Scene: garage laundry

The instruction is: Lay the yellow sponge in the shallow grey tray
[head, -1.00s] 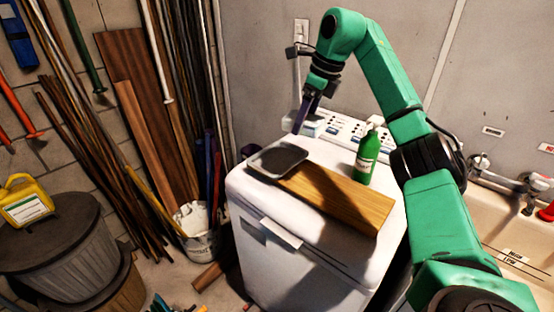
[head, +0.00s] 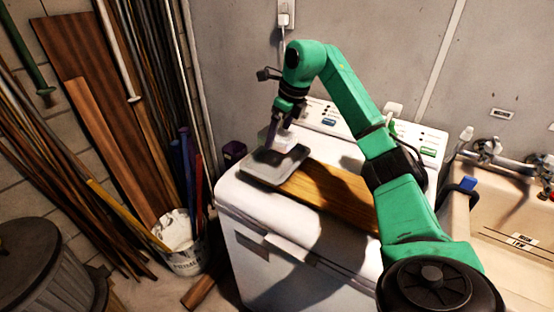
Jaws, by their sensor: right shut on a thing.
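The shallow grey tray (head: 291,166) lies on the white machine's top, at the left end of a wooden board. My right gripper (head: 270,149) points down over the tray, its purple fingers close above the tray's floor near the far left side. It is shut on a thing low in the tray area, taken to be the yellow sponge. That thing is small and in shadow, and no yellow shows clearly. I cannot tell whether it touches the tray floor. My left gripper is not in view.
The wooden board (head: 335,196) lies right of the tray on the white machine (head: 262,212). A control panel runs along the back. A sink stands at the right, and a white bucket (head: 187,262) at the left.

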